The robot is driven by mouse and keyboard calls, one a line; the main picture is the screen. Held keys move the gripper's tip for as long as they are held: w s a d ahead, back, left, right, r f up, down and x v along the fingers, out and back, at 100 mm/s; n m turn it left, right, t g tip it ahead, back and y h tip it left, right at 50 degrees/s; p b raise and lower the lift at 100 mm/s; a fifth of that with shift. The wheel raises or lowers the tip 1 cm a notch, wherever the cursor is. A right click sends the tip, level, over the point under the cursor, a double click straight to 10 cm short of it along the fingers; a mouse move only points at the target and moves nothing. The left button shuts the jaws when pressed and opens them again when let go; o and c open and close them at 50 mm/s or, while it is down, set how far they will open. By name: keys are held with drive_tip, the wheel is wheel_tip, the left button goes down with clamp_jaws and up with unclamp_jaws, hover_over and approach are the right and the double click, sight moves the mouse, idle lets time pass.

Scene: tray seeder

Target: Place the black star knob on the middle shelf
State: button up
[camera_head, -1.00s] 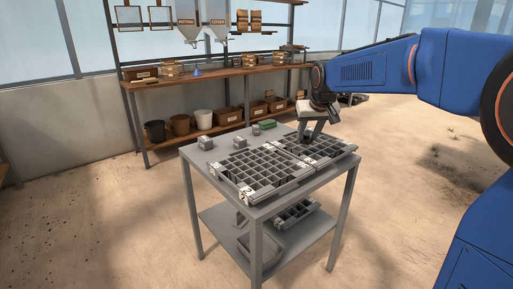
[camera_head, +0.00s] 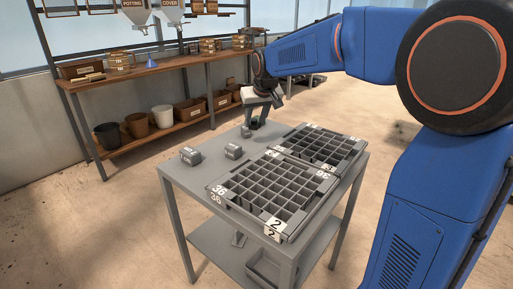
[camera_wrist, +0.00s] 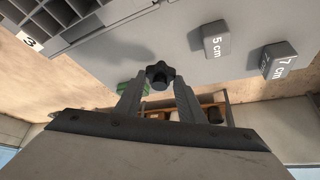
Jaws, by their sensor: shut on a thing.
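The black star knob (camera_wrist: 160,75) is between the fingertips of my gripper (camera_wrist: 158,84) in the wrist view, and the fingers are shut on it. In the head view my gripper (camera_head: 260,117) points down over the far corner of the grey table; the knob is too small there to tell apart from the fingers. The middle shelf (camera_head: 185,62) is the wooden board of the back rack, between the pot shelf below and the hoppers above. It lies behind and left of my gripper.
Seed trays (camera_head: 275,190) cover the right part of the grey table (camera_head: 180,180). Grey size blocks (camera_head: 190,155) stand at its left; one reads 5 cm (camera_wrist: 216,42). A crate (camera_head: 82,70) and boxes stand on the middle shelf, with bare board between some of them.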

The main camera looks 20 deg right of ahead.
drive_tip(key=shift+f, duration=4.15)
drive_tip(key=shift+f, duration=0.1)
drive_tip(key=o, duration=1)
